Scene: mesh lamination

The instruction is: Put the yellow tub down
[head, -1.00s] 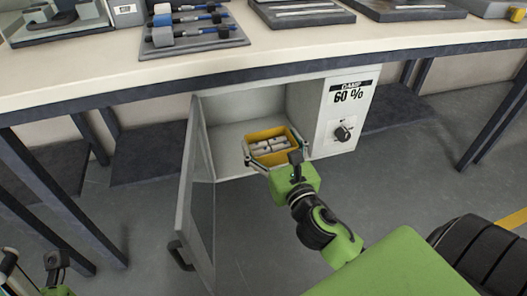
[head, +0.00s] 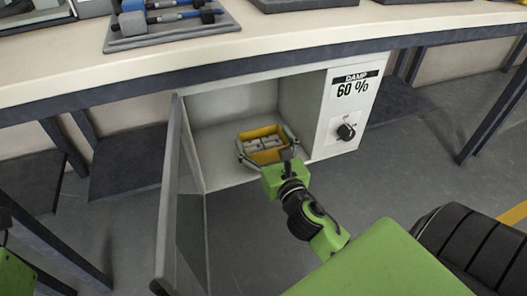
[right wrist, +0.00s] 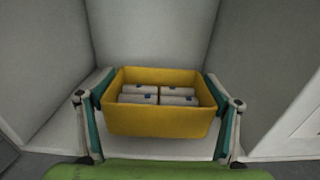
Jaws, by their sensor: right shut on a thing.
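The yellow tub (head: 270,156) is inside the open cabinet (head: 230,105), near its front. It looks level and holds several small pale blocks with dark blue marks. My right gripper (head: 266,147) reaches in from the front and is shut on the tub. In the right wrist view one finger lies along each side of the tub (right wrist: 160,122). I cannot tell whether the tub's base touches the cabinet floor. Of my left arm only a green part shows at the lower left edge; its gripper is not in view.
The cabinet door (head: 185,200) stands open on the left. A panel (head: 352,105) with "DAMP 60 %" and a knob (head: 346,132) is on the right. The workbench (head: 290,28) is above, carrying a rack of blue-handled tools (head: 170,30). Cabinet floor behind the tub is free.

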